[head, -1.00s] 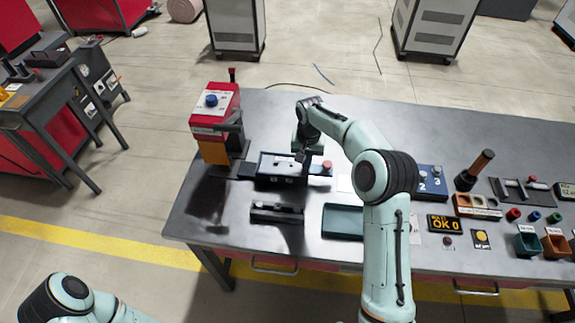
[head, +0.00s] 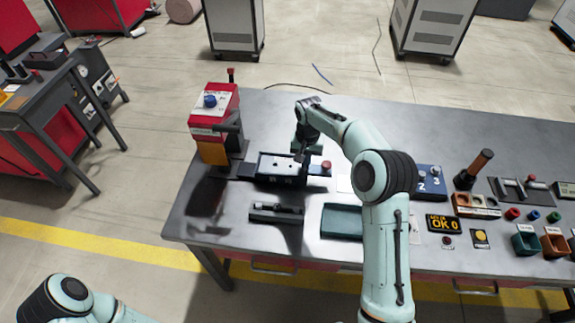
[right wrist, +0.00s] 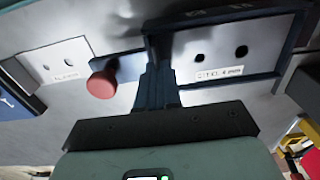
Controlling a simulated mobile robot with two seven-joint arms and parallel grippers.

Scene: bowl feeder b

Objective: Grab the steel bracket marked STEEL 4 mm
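The steel bracket is a pale plate with two dark holes and a label that reads about "STEEL 4 mm" in the right wrist view (right wrist: 215,50). It lies inside a dark-framed fixture (right wrist: 262,88). In the head view the bracket (head: 277,164) sits in the black fixture (head: 262,180) on the bench. My right gripper (right wrist: 160,30) is at the bracket's end by the fixture's wall, fingers over that edge; I cannot tell whether they touch or grip it. In the head view the right gripper (head: 300,156) is over the fixture's right part. My left gripper is out of view.
A red knob (right wrist: 102,85) is close beside my right fingers. Another pale labelled plate (right wrist: 58,60) lies beyond it. A red-and-white press (head: 214,120) stands left of the fixture. A black rail block (head: 276,213) and a dark green tray (head: 342,221) lie in front.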

